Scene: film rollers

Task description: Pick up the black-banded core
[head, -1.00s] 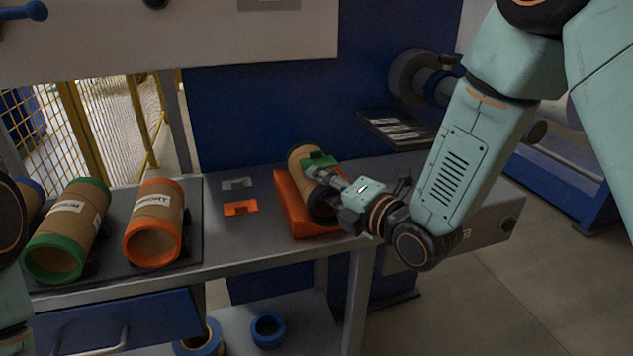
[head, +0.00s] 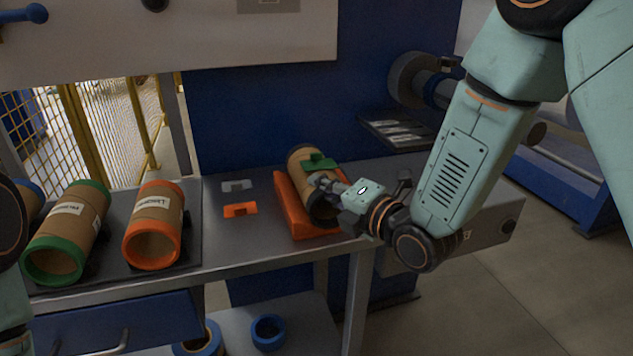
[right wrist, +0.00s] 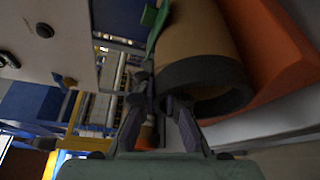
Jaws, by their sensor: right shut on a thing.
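The black-banded core (head: 301,162) is a brown cardboard tube with dark end bands, lying tilted in an orange cradle (head: 292,212). In the right wrist view the core's dark band (right wrist: 203,80) and open end show close by. The right gripper's fingers (right wrist: 157,104) are at this rim; their exact contact is partly hidden. Only part of my left arm shows at the left edge; its gripper is out of view.
A green-banded core (head: 72,225) and an orange-banded core (head: 157,218) lie on a dark mat at the left. A grey piece (head: 237,185) and an orange piece (head: 240,209) lie flat on the table (head: 225,250). Blue rings (head: 268,331) are on the lower shelf.

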